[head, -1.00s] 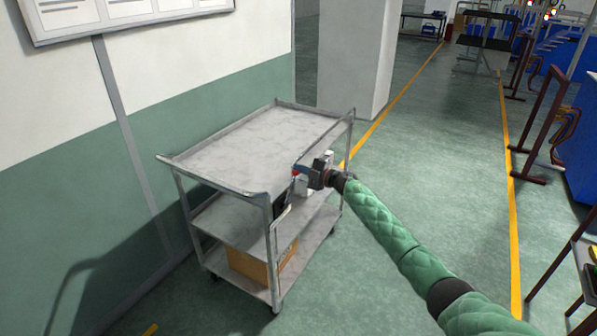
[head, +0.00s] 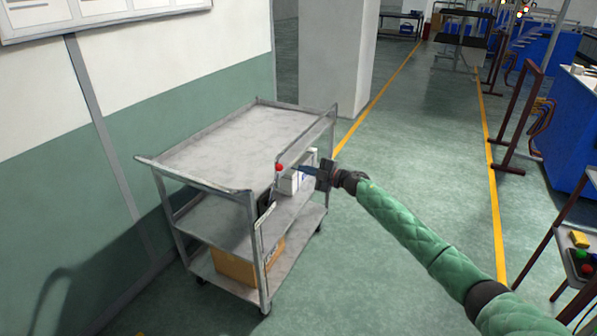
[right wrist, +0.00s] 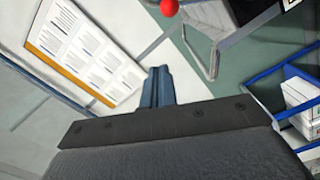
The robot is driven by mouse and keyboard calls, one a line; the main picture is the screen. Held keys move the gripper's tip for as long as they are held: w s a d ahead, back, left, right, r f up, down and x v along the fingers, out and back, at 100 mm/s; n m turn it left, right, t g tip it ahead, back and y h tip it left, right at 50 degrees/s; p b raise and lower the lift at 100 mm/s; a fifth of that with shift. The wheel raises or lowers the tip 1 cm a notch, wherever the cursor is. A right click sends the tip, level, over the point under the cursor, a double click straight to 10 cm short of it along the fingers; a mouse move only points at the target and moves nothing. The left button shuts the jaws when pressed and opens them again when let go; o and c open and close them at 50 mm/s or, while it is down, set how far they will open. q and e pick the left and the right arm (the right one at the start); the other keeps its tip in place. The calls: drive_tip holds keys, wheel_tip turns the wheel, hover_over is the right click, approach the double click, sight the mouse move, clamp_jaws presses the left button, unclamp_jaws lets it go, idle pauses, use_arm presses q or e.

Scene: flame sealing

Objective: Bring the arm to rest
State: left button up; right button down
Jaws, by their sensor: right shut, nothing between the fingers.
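My right gripper (head: 297,169) is at the right side of the grey metal cart, at about the height of its upper shelf. Its blue fingers are shut and empty; in the right wrist view the fingers (right wrist: 158,88) are pressed together. A red ball-shaped knob (head: 279,167) is at the cart's right edge, just left of the fingertips and apart from them. The knob also shows at the top of the right wrist view (right wrist: 169,6). What the knob is fixed to is unclear. The green-sleeved right arm reaches in from the lower right. My left gripper is not in view.
The cart (head: 235,140) has a bare top, white boxes (head: 292,178) on its middle shelf and a cardboard box (head: 240,268) on its lowest. A pillar (head: 335,60) stands behind. A rack with coloured items (head: 582,262) is at the right edge. The floor between is clear.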

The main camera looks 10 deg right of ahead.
drive_tip(key=shift+s+d+r, duration=0.1)
drive_tip(key=shift+s+d, duration=0.1)
idle(0.4)
